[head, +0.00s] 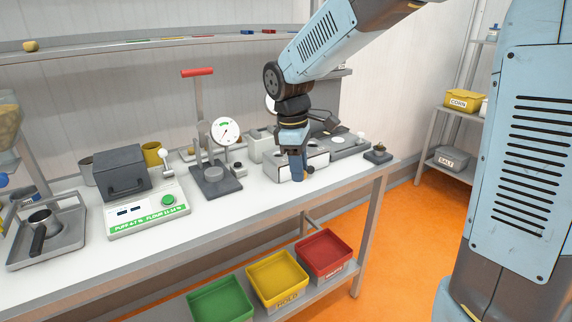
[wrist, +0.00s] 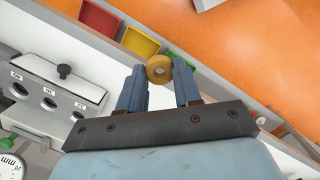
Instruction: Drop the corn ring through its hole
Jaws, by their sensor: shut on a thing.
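The corn ring, a small tan-yellow ring (wrist: 153,68), is held between the two blue fingertips of my gripper (wrist: 160,69) in the wrist view. My gripper also shows in the head view (head: 298,175), pointing down in front of a pale box (head: 318,160) near the bench's right part. The ring cannot be made out in the head view. In the wrist view the box (wrist: 60,82) lies left of the ring and apart from it. Its face has a row of three dark round holes with small labels above them, too small to read surely.
The white bench (head: 225,207) also carries a dial gauge (head: 226,131), a red-handled press (head: 215,180) and a scale (head: 148,208). Green (head: 220,303), yellow (head: 277,279) and red (head: 324,254) bins sit on the lower shelf. A yellow CORN bin (head: 463,101) stands at right.

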